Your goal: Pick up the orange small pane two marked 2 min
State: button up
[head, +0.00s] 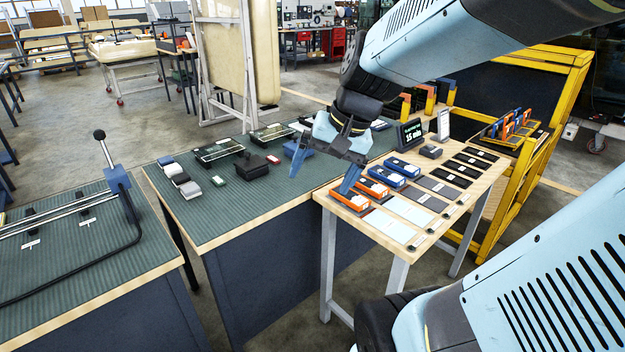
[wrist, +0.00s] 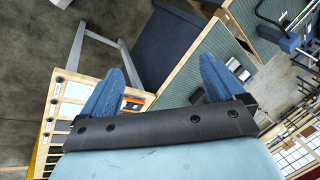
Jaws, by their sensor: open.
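Two orange-ended blocks with white labels lie at the near left end of the wooden table: a front one (head: 347,201) and one behind it (head: 372,187). Their markings are too small to read, so I cannot tell which is marked 2 min. My gripper (head: 321,180) is open and empty, its blue fingers spread above the table's left end, close to the orange blocks. One finger partly covers the front block. In the wrist view the open fingers (wrist: 160,66) show, with a bit of orange (wrist: 133,103) beside the left finger.
Two blue blocks (head: 398,172), pale sheets (head: 388,225) and dark plates (head: 447,184) share the wooden table. A "15 min" display (head: 411,133) stands at its back. A green-topped bench (head: 225,215) adjoins on the left; a yellow frame (head: 545,130) stands right.

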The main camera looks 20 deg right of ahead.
jog(key=w+d+f+m+t+y, duration=0.3)
jog(key=w+d+f+m+y, duration=0.3)
jog(key=w+d+f+m, duration=0.55)
jog(key=w+d+f+m+t+h, duration=0.1)
jog(key=d+f+m+t, duration=0.1)
jog(key=d+m, duration=0.3)
jog(key=w+d+f+m+t+h, duration=0.1)
jog(key=d+f+m+t+h, duration=0.1)
jog(key=d+f+m, duration=0.3)
jog(key=w+d+f+m+t+h, duration=0.1)
jog(key=d+f+m+t, duration=0.1)
jog(key=d+f+m, duration=0.2)
jog(key=shift+w+d+f+m+t, duration=0.1)
jog(key=shift+w+d+m+t, duration=0.05)
jog(key=shift+d+m, duration=0.25)
jog(key=shift+w+d+f+m+t, duration=0.1)
jog(key=shift+d+m+t, duration=0.05)
jog(key=shift+d+m, duration=0.2)
jog(key=shift+w+f, duration=0.15)
jog(key=shift+w, duration=0.05)
send_near(351, 194)
jog(key=x, duration=0.4)
jog(key=shift+a+r, duration=0.25)
jog(key=shift+f+x, duration=0.25)
jog(key=shift+x, duration=2.3)
jog(key=shift+d, duration=0.15)
jog(key=shift+c, duration=0.4)
